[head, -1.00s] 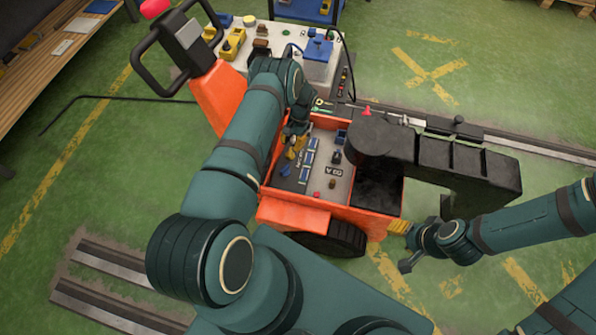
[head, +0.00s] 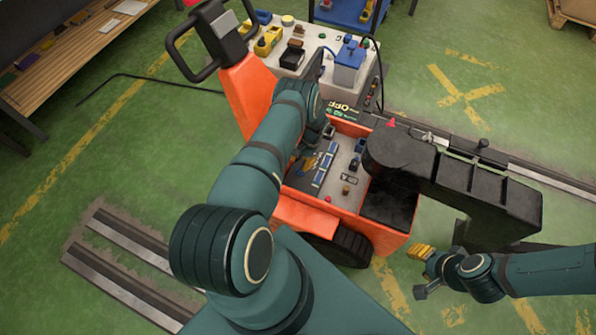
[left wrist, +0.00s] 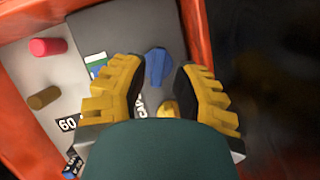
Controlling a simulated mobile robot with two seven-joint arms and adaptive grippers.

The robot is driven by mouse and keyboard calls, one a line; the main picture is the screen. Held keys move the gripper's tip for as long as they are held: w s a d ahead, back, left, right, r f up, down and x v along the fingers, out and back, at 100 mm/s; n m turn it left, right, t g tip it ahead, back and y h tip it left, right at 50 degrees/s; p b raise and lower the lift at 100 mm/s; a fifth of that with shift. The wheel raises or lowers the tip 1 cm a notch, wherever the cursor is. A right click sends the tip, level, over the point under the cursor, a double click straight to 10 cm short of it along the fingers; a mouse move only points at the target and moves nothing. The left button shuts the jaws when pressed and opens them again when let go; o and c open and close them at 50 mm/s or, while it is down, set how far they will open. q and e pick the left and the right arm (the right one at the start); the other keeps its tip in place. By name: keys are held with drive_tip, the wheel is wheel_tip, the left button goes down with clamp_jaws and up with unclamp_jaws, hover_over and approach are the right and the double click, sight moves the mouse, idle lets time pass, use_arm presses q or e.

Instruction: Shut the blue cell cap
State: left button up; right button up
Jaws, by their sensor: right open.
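In the left wrist view, a blue cap-like piece (left wrist: 158,66) stands on a dark grey panel, framed by the fingertips of my left gripper (left wrist: 160,82). The gripper is open, with one yellow finger on each side. A gap shows on both sides of the blue piece. A small yellow piece (left wrist: 168,107) lies lower between the fingers, partly hidden by my wrist. In the head view, my left arm reaches into the orange cart's bay and hides much of that gripper. My right gripper (head: 420,272) is open and empty, outside the cart at the lower right.
The orange cart bay (head: 300,212) has raised walls; one wall (left wrist: 197,50) runs close to the right finger. A red knob (left wrist: 47,46) and a brown knob (left wrist: 43,97) stand at the left. A black arm-like housing (head: 450,175) overhangs the bay's right side.

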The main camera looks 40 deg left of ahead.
sight(298, 170)
use_arm(q)
drive_tip(key=shift+b+x, duration=0.3)
drive_tip(key=shift+x, duration=1.95)
clamp_jaws()
